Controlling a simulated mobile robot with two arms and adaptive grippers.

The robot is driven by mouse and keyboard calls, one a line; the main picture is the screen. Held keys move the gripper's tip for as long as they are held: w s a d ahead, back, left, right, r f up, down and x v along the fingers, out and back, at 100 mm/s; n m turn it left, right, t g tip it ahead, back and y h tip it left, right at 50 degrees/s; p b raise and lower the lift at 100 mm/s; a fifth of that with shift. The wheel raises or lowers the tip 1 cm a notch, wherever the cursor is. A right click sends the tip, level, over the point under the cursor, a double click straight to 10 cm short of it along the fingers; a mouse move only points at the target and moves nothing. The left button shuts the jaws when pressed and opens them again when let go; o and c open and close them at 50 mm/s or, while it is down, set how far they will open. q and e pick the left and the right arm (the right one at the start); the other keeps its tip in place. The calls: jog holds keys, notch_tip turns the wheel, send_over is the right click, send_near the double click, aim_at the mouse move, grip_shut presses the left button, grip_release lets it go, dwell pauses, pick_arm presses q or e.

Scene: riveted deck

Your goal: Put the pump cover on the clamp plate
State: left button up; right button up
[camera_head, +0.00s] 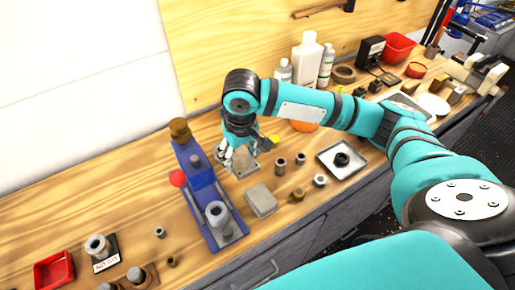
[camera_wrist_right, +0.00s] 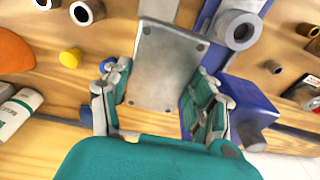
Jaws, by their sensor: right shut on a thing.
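My right gripper (camera_head: 236,158) is over the bench, right of the blue press. It is shut on a flat grey rectangular plate with a hole near each visible corner, seemingly the pump cover (camera_head: 246,164). In the right wrist view the cover (camera_wrist_right: 165,65) lies between the fingers of the right gripper (camera_wrist_right: 160,98). I cannot tell whether it touches the bench. A grey rectangular block, seemingly the clamp plate (camera_head: 261,201), sits nearer the bench's front edge with nothing on it. Its edge shows beyond the cover in the right wrist view (camera_wrist_right: 160,7). My left gripper is out of view.
The blue press (camera_head: 199,180) stands close left of the cover and block. A metal tray (camera_head: 325,160) with a black ring lies to the right. Small bushings (camera_head: 281,164) stand between. Bottles (camera_head: 305,58) stand at the back; a red bin (camera_head: 53,271) is at far left.

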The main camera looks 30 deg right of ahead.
aim_at(240, 152)
jog(key=w+f, duration=0.1)
jog(key=w+d+f, duration=0.1)
jog(key=w+f, duration=0.1)
jog(key=shift+d+f, duration=0.15)
jog(key=shift+d, duration=0.2)
notch_tip(240, 152, down, 3)
jog(key=shift+w+d+f+p, duration=0.1)
jog(key=shift+w+d+p, duration=0.05)
jog(key=shift+p, duration=0.25)
notch_tip(240, 152, down, 3)
jog(key=shift+r, duration=0.15)
notch_tip(240, 152, down, 2)
jog(key=shift+f+p, duration=0.2)
jog(key=shift+p, duration=0.1)
jog(key=shift+f, duration=0.3)
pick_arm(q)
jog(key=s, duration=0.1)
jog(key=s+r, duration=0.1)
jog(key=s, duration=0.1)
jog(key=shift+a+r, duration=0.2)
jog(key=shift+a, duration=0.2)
pick_arm(e)
jog(key=shift+f, duration=0.1)
